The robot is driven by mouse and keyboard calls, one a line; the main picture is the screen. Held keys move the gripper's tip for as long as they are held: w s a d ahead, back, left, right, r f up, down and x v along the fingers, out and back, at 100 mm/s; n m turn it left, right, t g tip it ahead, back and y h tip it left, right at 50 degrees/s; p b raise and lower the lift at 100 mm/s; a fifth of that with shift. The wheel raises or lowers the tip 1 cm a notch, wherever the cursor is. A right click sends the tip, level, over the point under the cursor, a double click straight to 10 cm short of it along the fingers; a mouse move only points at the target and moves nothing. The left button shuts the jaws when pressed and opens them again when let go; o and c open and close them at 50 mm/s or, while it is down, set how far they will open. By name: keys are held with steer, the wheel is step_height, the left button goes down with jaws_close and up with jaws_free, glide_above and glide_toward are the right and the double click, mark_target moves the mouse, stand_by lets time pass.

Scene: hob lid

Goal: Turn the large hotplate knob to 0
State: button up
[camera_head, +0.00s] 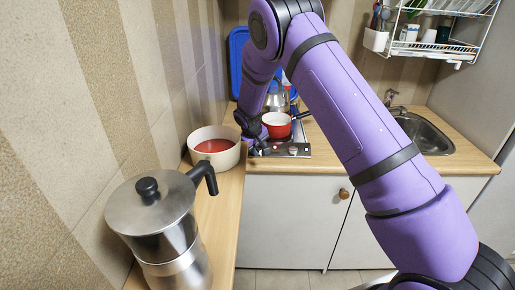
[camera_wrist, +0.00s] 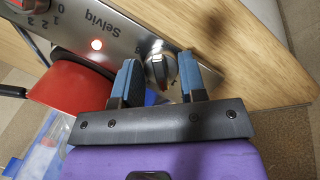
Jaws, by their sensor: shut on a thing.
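The hob's steel control panel (camera_head: 303,153) faces the front of the counter; in the wrist view the panel (camera_wrist: 118,30) shows the word Selviq and a lit lamp (camera_wrist: 97,44). A silver-and-dark knob (camera_wrist: 160,70) sits between the two blue fingers of my gripper (camera_wrist: 159,76), which is shut on it. A second knob (camera_wrist: 28,5), with numbers around it, is cut off at the top left of the wrist view; the free knob also shows in the head view (camera_head: 293,150). I cannot read the gripped knob's setting or tell which hotplate it serves.
A red pot (camera_head: 276,125) stands on the hob with a metal kettle (camera_head: 277,101) behind it. A cream pot (camera_head: 214,158) with red inside and a large steel pot (camera_head: 152,210) stand on the left counter. A sink (camera_head: 425,132) is at right.

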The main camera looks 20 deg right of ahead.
steer(key=n+h, duration=0.1)
steer(key=n, duration=0.3)
steer(key=shift+n+t, duration=0.3)
steer(key=shift+n+t+h, duration=0.5)
steer(key=shift+n+t, duration=0.1)
steer(key=shift+n, duration=1.9)
steer(key=o, duration=0.9)
steer(key=shift+c, duration=0.2)
steer(key=v, duration=1)
steer(key=shift+s+r, duration=0.2)
steer(key=shift+r, duration=0.1)
